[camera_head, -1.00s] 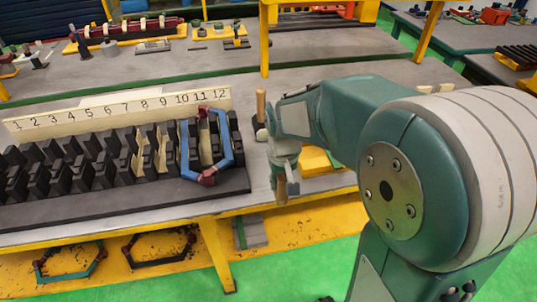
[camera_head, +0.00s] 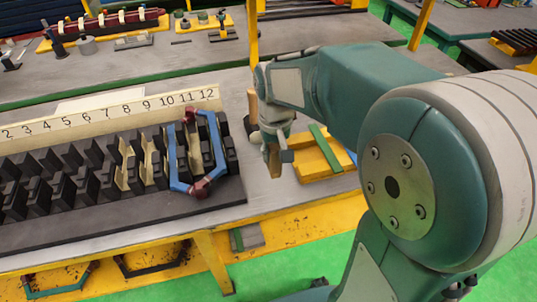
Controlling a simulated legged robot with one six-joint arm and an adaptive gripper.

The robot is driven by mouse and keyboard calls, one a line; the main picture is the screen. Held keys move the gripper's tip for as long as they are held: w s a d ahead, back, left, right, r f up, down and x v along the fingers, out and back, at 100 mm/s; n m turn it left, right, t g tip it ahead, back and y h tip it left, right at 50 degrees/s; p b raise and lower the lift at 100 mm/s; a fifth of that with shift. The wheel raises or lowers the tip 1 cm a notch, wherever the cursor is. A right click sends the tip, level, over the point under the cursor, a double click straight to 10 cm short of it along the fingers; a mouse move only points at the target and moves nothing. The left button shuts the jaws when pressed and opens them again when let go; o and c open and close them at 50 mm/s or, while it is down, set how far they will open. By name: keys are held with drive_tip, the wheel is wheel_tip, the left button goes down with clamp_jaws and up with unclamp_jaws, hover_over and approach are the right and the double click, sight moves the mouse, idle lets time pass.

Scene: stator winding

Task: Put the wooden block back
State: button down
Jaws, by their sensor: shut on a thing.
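My gripper (camera_head: 272,156) hangs low over the table, to the right of the slotted black stator rack. It is shut on the wooden block (camera_head: 273,160), of which only a narrow light-brown part shows; the gripper and wrist hide the rest. I cannot tell whether the block touches the tabletop. A yellow wooden piece (camera_head: 310,163) with a green strip across it lies on the table just right of my gripper. An upright brown wooden handle (camera_head: 252,104) stands just behind and left of the gripper.
The black rack (camera_head: 110,208) holds red-and-blue coils (camera_head: 213,148) in its right-hand slots, close to my gripper. A numbered board (camera_head: 120,112) stands behind it. A yellow post (camera_head: 253,35) rises behind my arm. The table's front edge is near.

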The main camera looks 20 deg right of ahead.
drive_tip(key=shift+w+d+f, duration=0.1)
drive_tip(key=shift+w+f, duration=0.85)
drive_tip(key=shift+f, duration=0.6)
drive_tip(key=shift+w+d+f, duration=0.15)
drive_tip(key=shift+w+f, duration=0.8)
drive_tip(key=shift+f, duration=0.65)
drive_tip(key=shift+w+d+f, duration=0.1)
drive_tip(key=shift+w+f, duration=0.85)
drive_tip(key=shift+f, duration=0.6)
drive_tip(key=shift+f, duration=0.1)
drive_tip(key=shift+c, duration=1.9)
unclamp_jaws()
